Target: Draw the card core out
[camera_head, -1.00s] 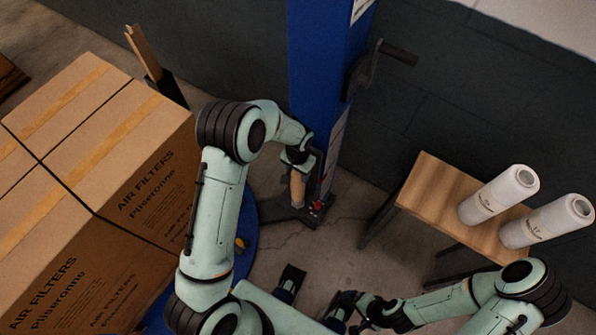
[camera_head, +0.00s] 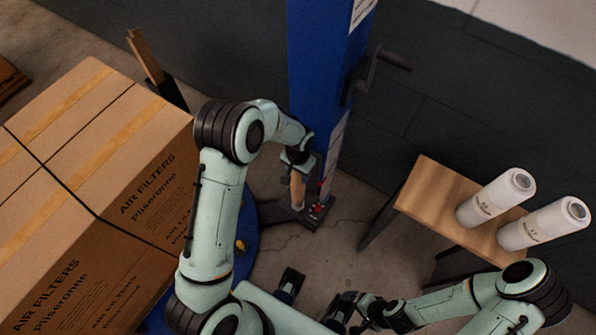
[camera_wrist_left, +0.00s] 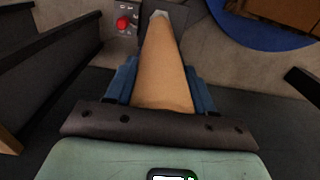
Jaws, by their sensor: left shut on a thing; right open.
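The card core (camera_head: 298,188) is a tan tube beside the foot of the blue column (camera_head: 325,75). My left gripper (camera_head: 299,165) is shut on it near its upper end. In the left wrist view the core (camera_wrist_left: 162,65) runs away from the palm between the two blue fingers of the left gripper (camera_wrist_left: 162,88), with a pale grey tip at its far end. I cannot tell whether that end still touches a holder. My right gripper (camera_head: 345,306) is open and empty, low in the middle of the head view, well apart from the core.
Strapped air filter boxes (camera_head: 95,190) fill the left, on a blue round base. A red button (camera_wrist_left: 123,23) sits on a grey panel near the core. A crank handle (camera_head: 385,60) juts from the column.

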